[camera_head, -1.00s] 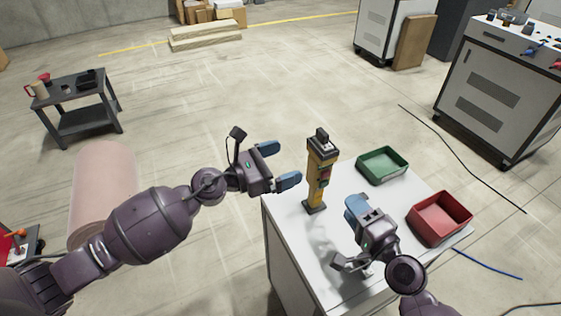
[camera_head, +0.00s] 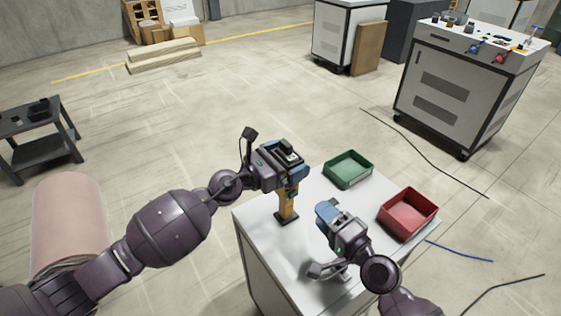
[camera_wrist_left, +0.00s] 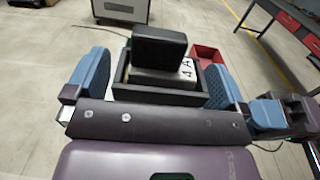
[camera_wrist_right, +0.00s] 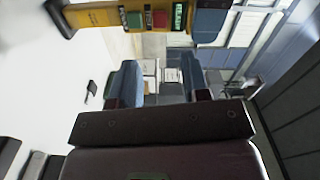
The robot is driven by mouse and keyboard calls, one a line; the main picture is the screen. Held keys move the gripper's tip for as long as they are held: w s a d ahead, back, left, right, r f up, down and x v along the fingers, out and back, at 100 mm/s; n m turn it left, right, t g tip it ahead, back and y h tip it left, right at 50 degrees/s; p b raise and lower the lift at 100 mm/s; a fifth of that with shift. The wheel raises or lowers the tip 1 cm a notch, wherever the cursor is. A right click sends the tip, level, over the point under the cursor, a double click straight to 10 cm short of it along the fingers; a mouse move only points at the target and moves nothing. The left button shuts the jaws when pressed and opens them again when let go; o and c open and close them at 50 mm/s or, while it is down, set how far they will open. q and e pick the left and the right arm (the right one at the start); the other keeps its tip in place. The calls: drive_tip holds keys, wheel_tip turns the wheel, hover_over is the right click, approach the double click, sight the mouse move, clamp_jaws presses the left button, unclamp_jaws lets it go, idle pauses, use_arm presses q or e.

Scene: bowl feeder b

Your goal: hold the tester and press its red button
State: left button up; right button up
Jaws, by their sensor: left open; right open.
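The yellow tester (camera_head: 288,204) stands upright on its dark base on the white table (camera_head: 290,255). My left gripper (camera_head: 290,165) is open, with its fingers on either side of the tester's dark head. The left wrist view shows the black head (camera_wrist_left: 160,47) between the two blue fingers, with gaps beside it. In the right wrist view, the tester (camera_wrist_right: 98,15) lies across the top edge, with a red button (camera_wrist_right: 160,19) beside a green one (camera_wrist_right: 133,19). My right gripper (camera_head: 326,212) is open and empty, to the right of the tester and apart from it.
A green bin (camera_head: 348,170) and a red bin (camera_head: 408,214) stand on the table's far and right side. A grey machine cabinet (camera_head: 455,95) stands behind. Cables (camera_head: 425,150) lie on the floor. The table's front part is clear.

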use_arm(q)
drive_tip(key=shift+c, duration=0.5)
drive_tip(key=c, duration=1)
drive_tip(key=shift+c, duration=0.7)
use_arm(e)
drive_tip(key=shift+c, duration=0.4)
clamp_jaws()
